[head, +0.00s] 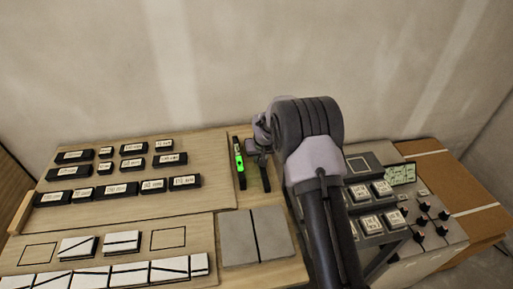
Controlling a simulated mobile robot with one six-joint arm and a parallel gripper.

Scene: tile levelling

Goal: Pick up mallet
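I cannot make out a mallet for certain in the head view; my arm covers part of the middle of the workspace. A bright green tool, perhaps a small level (239,160), lies on a narrow black strip just left of my arm. Right beside it is a second narrow dark piece (265,178), partly under my arm's end; I cannot tell what it is. My gripper (260,157) is at that spot, small and mostly hidden by my own wrist. Its fingers cannot be told apart, nor whether it holds anything.
Several black labelled blocks (116,189) stand in rows on a wooden board at left. White line-marked tiles (125,274) lie in front. Two grey tiles (257,237) are at centre front. At right are a button panel with knobs (422,225) and a cardboard box (462,185). A wall stands behind.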

